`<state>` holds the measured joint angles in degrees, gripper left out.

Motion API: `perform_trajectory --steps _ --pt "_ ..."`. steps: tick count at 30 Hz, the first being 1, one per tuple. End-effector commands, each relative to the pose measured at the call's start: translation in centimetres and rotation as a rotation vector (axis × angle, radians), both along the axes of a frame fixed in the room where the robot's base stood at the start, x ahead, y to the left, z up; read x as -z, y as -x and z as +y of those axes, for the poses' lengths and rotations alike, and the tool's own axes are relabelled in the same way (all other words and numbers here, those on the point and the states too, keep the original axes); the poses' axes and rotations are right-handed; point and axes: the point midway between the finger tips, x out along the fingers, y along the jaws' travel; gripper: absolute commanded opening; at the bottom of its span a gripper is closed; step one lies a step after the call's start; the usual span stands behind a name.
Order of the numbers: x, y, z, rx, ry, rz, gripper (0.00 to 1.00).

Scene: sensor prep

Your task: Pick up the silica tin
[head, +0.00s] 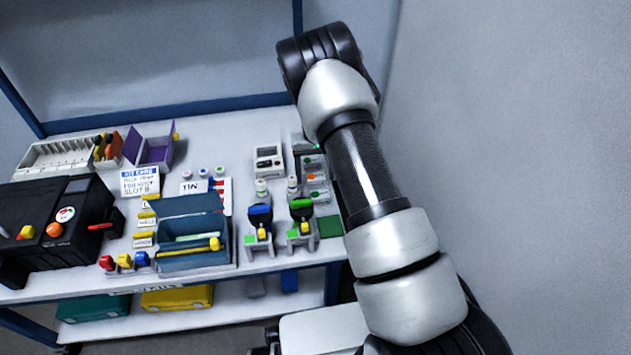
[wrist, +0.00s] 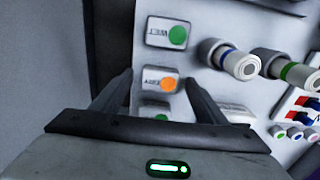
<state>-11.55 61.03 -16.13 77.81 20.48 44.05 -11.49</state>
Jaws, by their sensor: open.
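Three small pale blocks that look like tins lie in a row in the wrist view, each with a coloured dot. The far one (wrist: 158,32) has a green dot, the middle one (wrist: 152,80) an orange dot, and the near one (wrist: 153,110) a green dot, partly hidden by my gripper. The lettering is too blurred to tell which is the silica tin. In the head view the orange-dot tin (head: 313,178) is at the right of the bench. My gripper (wrist: 158,74) is open and empty, its fingers either side of the orange-dot tin. Contact cannot be judged. My arm hides the gripper in the head view.
Two capped bottles (wrist: 240,65) (wrist: 300,76) stand right of the tins. In the head view, a white device (head: 268,160), a blue open box (head: 195,258) and a black case (head: 60,225) stand further left. A green pad (head: 330,227) lies at the front right.

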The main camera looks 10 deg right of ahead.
Motion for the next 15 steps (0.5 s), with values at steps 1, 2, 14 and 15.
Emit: perform_trajectory --steps 1,2,14,15 --pt "-0.12 -0.04 0.00 0.000 0.000 -0.001 0.67" --pt "-0.13 -0.04 0.00 0.000 0.000 -0.001 0.67" --pt "-0.16 -0.04 -0.02 0.000 0.000 -0.001 0.25" --pt "-0.16 -0.04 -0.02 0.000 0.000 -0.001 0.25"
